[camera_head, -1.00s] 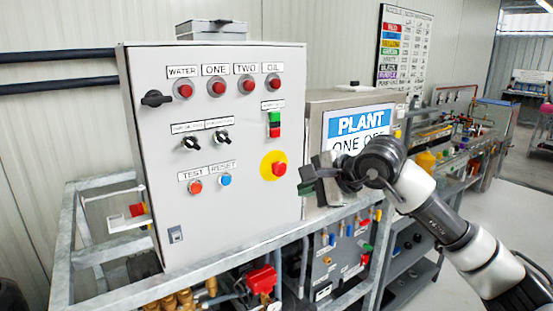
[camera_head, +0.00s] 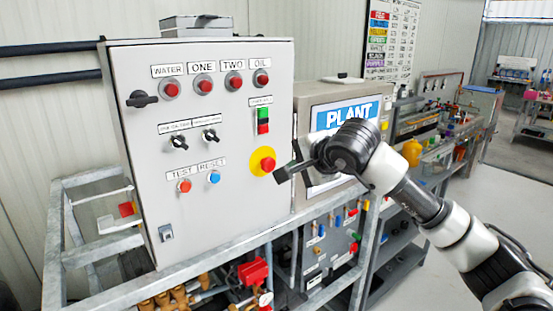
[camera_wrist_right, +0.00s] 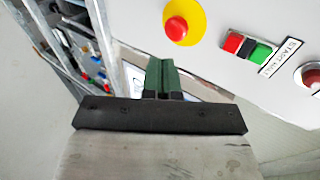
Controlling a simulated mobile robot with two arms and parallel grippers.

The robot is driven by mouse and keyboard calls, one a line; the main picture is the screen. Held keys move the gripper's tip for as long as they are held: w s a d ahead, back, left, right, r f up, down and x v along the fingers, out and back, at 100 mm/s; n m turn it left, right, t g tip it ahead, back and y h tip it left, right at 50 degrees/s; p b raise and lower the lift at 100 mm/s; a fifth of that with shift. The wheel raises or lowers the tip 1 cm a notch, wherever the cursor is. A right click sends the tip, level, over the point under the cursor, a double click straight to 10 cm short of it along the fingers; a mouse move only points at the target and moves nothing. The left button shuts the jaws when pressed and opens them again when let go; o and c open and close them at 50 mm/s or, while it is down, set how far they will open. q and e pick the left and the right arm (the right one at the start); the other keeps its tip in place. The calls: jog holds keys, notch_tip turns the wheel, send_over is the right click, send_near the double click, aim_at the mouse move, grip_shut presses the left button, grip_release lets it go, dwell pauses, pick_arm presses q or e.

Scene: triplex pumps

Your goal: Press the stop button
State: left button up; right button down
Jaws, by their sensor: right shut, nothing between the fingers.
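The grey control panel (camera_head: 215,120) faces me. A red mushroom button on a yellow disc (camera_head: 262,161) sits at its right side. Above it is a switch with a green part and a red part (camera_head: 263,128). My right gripper (camera_head: 281,175) is shut and empty, just right of and below the red mushroom button; I cannot tell whether it touches the panel. In the right wrist view, the mushroom button (camera_wrist_right: 177,29) is above the closed green fingertips (camera_wrist_right: 163,62), apart from them in the picture. The red part (camera_wrist_right: 233,43) lies to their right. My left gripper is not in view.
The panel also has test (camera_head: 184,186) and reset (camera_head: 214,177) buttons, a black handle (camera_head: 140,98) and a row of red lamps. A box with a "PLANT" sign (camera_head: 352,113) stands behind my right gripper. A metal frame (camera_head: 90,250) carries the panel.

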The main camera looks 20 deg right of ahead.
aim_at(271, 167)
jog(key=p+x, duration=0.1)
jog(key=x, duration=0.1)
jog(key=r+p+x, duration=0.1)
jog(key=x, duration=0.2)
jog(key=w+p+x, duration=0.1)
jog(key=x, duration=0.2)
jog(key=shift+w+a+r+p, duration=0.1)
jog(key=shift+a+r+p, duration=0.05)
jog(key=shift+r+p, duration=0.2)
jog(key=shift+f, duration=0.1)
